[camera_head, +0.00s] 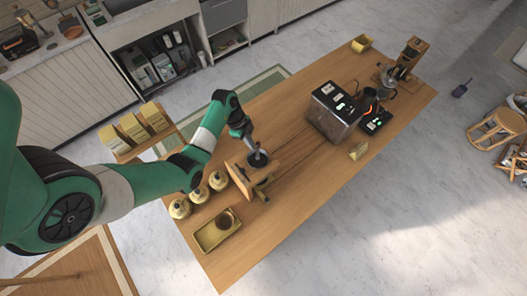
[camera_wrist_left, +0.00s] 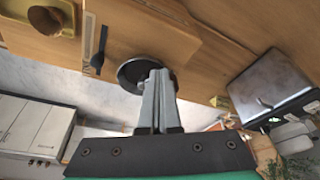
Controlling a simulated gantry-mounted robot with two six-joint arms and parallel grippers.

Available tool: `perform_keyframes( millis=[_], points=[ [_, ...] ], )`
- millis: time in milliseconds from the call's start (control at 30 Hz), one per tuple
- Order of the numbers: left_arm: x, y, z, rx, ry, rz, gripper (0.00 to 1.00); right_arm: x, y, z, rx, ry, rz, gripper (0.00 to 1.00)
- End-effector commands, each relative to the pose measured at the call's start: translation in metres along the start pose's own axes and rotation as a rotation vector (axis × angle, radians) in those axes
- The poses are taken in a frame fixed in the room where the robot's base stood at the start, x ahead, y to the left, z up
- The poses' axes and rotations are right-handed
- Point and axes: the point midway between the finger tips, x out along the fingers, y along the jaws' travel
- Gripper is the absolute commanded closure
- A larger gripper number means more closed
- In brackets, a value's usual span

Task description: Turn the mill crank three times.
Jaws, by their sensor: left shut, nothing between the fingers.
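The mill (camera_head: 245,183) is a wooden piece with a dark round top, standing on the table left of the middle. In the left wrist view its dark round part (camera_wrist_left: 132,72) lies just behind my fingertips, beside a wooden block (camera_wrist_left: 145,35). A thin dark handle-like bar (camera_wrist_left: 101,42) shows left of it; I cannot tell whether it is the crank. My left gripper (camera_head: 257,154) is shut and empty, right at the dark top in the head view. It also shows in the left wrist view (camera_wrist_left: 158,78). Contact is unclear. My right gripper is out of view.
Round yellowish jars (camera_head: 199,194) and a yellow tray (camera_head: 216,231) stand near the table's left end. A metal machine (camera_head: 335,112) and a black lit device (camera_head: 377,121) stand right of the mill. A wooden stand (camera_head: 408,58) is at the far end. Table between mill and machine is mostly clear.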

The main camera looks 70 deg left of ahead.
Motion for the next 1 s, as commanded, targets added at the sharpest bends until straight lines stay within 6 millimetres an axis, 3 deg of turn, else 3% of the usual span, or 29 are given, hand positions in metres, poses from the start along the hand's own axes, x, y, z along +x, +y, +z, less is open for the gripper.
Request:
perform_keyframes(
  millis=[1000],
  points=[
    [0.007, -0.013, -0.023, 0.002, 0.001, 0.004, 1.00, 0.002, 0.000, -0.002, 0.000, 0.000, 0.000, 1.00]
  ],
)
